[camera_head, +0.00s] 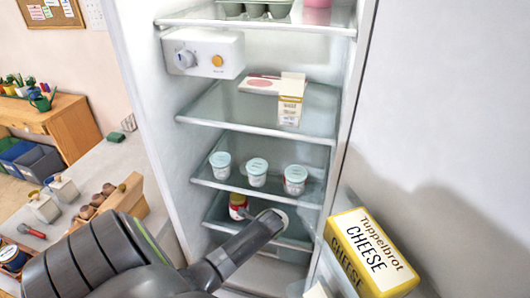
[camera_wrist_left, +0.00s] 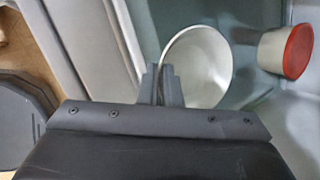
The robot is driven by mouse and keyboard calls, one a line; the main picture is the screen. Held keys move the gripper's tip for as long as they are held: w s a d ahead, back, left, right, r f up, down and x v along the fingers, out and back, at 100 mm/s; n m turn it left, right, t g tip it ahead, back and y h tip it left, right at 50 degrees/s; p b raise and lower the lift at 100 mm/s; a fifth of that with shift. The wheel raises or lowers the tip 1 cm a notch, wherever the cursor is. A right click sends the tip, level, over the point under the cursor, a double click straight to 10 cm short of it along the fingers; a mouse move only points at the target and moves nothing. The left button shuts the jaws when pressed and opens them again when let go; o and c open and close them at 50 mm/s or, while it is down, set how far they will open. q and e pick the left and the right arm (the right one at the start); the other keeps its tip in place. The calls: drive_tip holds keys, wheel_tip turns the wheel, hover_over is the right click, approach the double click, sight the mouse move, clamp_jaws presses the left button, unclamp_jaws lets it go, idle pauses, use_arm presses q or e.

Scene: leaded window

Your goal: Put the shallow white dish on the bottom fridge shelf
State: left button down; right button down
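The shallow white dish (camera_wrist_left: 197,62) is at the fingertips of my left gripper (camera_wrist_left: 166,84) in the left wrist view, its rim between the fingers. In the head view only a small pale part of the dish (camera_head: 279,212) shows at the tip of the left gripper (camera_head: 268,220). The gripper reaches into the lower part of the open fridge, in front of the bottom shelf (camera_head: 297,243). Whether the dish touches the shelf cannot be told. My right gripper is not in view.
A red-lidded jar (camera_wrist_left: 290,50) stands on the bottom shelf beside the dish; the head view shows it left of the gripper (camera_head: 238,206). Several white cups (camera_head: 257,172) stand on the shelf above. A yellow cheese box (camera_head: 370,252) is at the door on the right.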

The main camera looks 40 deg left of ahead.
use_arm(q)
drive_tip(key=shift+w+f, duration=0.1)
drive_tip(key=shift+f, duration=0.35)
drive_tip(key=c, duration=1.6)
unclamp_jaws()
drive_tip(key=shift+f, duration=0.1)
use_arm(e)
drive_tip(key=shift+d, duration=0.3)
use_arm(q)
drive_tip(key=shift+b+v, duration=0.7)
drive_tip(key=shift+v, duration=5.45)
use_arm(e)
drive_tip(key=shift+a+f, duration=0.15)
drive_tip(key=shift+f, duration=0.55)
use_arm(q)
drive_tip(key=shift+f, duration=0.1)
